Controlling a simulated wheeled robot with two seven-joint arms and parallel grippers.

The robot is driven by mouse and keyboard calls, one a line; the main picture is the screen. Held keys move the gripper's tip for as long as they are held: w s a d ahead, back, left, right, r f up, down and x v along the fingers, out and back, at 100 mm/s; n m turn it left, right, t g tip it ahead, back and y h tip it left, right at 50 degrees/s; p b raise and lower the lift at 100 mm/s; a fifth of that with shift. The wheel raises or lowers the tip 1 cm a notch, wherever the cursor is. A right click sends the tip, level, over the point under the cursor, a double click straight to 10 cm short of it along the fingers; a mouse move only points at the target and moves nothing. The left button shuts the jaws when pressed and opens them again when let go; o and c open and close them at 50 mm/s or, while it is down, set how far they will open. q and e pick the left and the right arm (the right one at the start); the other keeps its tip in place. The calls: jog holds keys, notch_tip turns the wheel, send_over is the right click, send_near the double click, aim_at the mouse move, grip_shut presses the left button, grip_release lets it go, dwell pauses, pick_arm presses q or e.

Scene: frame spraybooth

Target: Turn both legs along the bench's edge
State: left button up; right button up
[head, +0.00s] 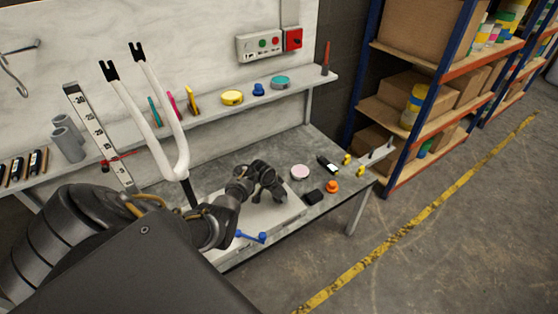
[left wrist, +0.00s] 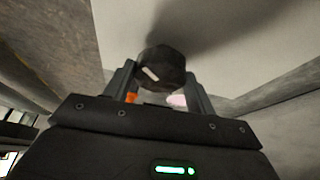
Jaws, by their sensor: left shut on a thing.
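A white two-legged fork (head: 166,155) stands tilted at the back of the bench (head: 218,174). Its two legs point up and to the left and end in black forked tips. They join low down at a dark stem (head: 188,192), whose lower end is hidden behind my left arm. My left gripper (head: 266,184) is over a pale plate or block (head: 285,214) on the bench. In the left wrist view its fingers are shut on a dark faceted piece (left wrist: 162,66) with a small white mark. I cannot tell how this piece joins the fork. My right gripper is out of view.
A ruler (head: 93,127), grey tubes (head: 68,143) and a shelf of coloured pieces (head: 232,97) stand behind the fork. A pink disc (head: 300,172), orange knob (head: 332,186) and black block (head: 315,196) lie to the right. A blue handle (head: 250,237) is at the front.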

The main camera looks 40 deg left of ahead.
pick_arm(q)
jog(key=shift+a+f+m+h+b, duration=0.1)
jog(key=shift+m+h+b, duration=0.2)
jog(key=shift+m, duration=0.7)
jog(key=shift+a+m+h+b, duration=0.1)
jog(key=shift+m+h+b, duration=0.3)
jog(key=shift+m+b, duration=0.4)
jog(key=m+b, duration=0.2)
jog(key=m+g+h+b, duration=0.1)
jog(key=m+b, duration=0.1)
jog(key=shift+w+f+g, duration=0.1)
jog(key=shift+f+g, duration=0.05)
jog(key=shift+g, duration=0.15)
jog(key=shift+m+h+b, duration=0.3)
jog(key=shift+m+b, duration=0.5)
jog(key=shift+b, duration=0.35)
jog(key=shift+m+g+b, duration=0.3)
jog(key=shift+r, duration=0.2)
